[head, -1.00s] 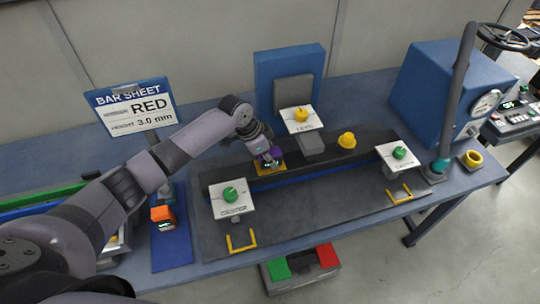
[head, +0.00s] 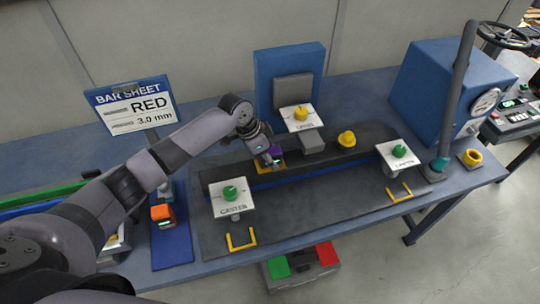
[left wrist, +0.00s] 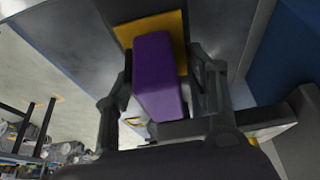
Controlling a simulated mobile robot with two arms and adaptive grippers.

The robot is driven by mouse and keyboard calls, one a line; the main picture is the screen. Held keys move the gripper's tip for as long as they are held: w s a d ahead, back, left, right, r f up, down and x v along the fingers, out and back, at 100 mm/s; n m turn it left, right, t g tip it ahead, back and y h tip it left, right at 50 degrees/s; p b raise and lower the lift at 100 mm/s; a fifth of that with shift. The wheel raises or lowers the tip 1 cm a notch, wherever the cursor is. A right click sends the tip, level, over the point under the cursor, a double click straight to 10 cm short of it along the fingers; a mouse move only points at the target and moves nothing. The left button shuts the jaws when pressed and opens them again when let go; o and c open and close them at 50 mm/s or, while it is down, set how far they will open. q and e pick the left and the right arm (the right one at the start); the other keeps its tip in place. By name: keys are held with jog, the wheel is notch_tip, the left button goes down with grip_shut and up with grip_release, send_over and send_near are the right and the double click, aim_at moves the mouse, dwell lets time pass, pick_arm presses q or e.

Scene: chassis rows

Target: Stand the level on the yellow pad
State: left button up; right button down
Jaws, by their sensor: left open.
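The gripper hides part of the block and pad in the head view. My right gripper is not in view.
White plates with green knobs (head: 230,193) (head: 399,151) flank the fixture, and one with a yellow knob (head: 301,113) stands behind. A yellow knob (head: 347,139) sits right on the bar. An orange device (head: 162,215) lies on a blue mat (head: 172,246) at left.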

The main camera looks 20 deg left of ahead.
pick_arm(q)
jog(key=v, duration=1.2)
jog(key=shift+f, duration=0.2)
